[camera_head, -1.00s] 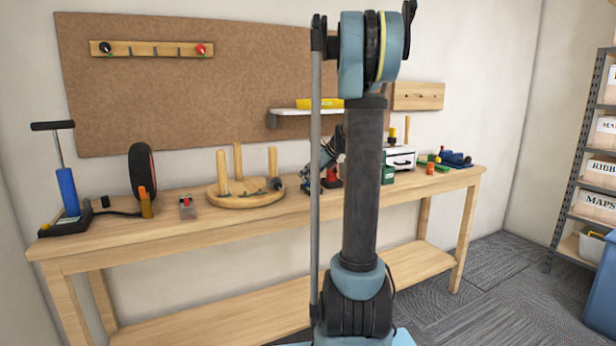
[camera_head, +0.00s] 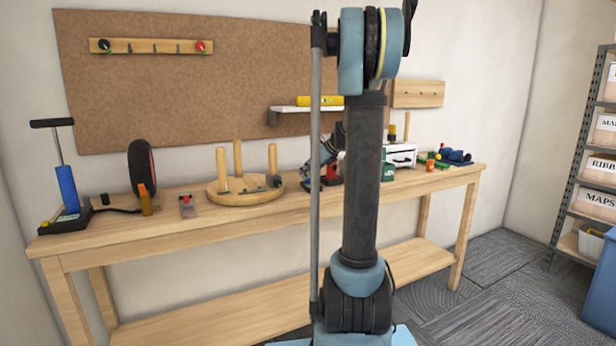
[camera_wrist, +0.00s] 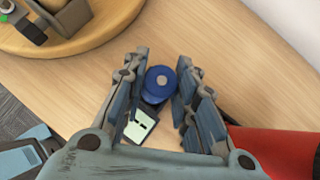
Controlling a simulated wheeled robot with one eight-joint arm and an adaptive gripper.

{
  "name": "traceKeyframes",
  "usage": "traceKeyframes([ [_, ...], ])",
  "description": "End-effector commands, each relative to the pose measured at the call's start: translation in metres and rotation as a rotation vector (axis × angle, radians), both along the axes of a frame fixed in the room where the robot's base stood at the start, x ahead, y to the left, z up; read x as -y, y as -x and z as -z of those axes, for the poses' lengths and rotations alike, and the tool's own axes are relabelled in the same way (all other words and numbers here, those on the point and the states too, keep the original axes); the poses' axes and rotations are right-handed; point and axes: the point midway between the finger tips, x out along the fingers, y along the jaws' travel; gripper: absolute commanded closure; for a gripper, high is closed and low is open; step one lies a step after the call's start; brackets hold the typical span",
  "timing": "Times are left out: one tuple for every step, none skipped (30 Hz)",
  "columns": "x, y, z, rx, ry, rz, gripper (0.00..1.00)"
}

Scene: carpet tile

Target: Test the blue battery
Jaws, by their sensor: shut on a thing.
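The blue battery (camera_wrist: 154,88) is a short blue cylinder with a pale round tip, seen almost end-on in the wrist view. My gripper (camera_wrist: 165,68) is closed around it, with a jointed finger on each side. A pale panel with dark marks (camera_wrist: 140,126) shows just below the battery, between the fingers. I cannot tell whether the battery touches it. In the head view my gripper is largely hidden behind my own arm, over the middle of the wooden bench (camera_head: 150,240), and the battery cannot be made out there.
A round wooden base with three pegs (camera_head: 245,198) stands left of my gripper; its edge shows in the wrist view (camera_wrist: 85,38). A red object (camera_wrist: 275,147) lies close to the right finger. A tyre pump (camera_head: 68,190) stands at the bench's left end. A white drawer box (camera_head: 402,155) stands to the right.

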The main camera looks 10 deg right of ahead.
Motion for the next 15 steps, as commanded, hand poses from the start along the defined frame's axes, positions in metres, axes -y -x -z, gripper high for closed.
traceKeyframes([
  [0.000,0.000,-0.002,0.000,0.000,0.000,1.00],
  [0.000,0.000,-0.003,0.000,0.000,0.000,1.00],
  [0.000,0.000,-0.004,0.000,0.000,0.000,1.00],
  [0.000,0.000,-0.005,0.000,0.000,0.000,1.00],
  [0.000,0.000,-0.006,0.000,0.000,0.000,1.00],
  [0.000,0.000,-0.007,0.000,0.000,0.000,1.00],
  [0.000,0.000,-0.008,0.000,0.000,0.000,1.00],
  [0.000,0.000,-0.009,0.000,0.000,0.000,1.00],
  [0.000,0.000,-0.010,0.000,0.000,0.000,1.00],
  [0.000,0.000,-0.011,0.000,0.000,0.000,1.00],
  [0.000,0.000,-0.011,0.000,0.000,0.000,1.00],
  [0.000,0.000,-0.012,0.000,0.000,0.000,1.00],
  [0.000,0.000,-0.012,0.000,0.000,0.000,1.00],
  [0.000,0.000,-0.012,0.000,0.000,0.000,1.00],
  [0.000,0.000,-0.012,0.000,0.000,0.000,1.00],
])
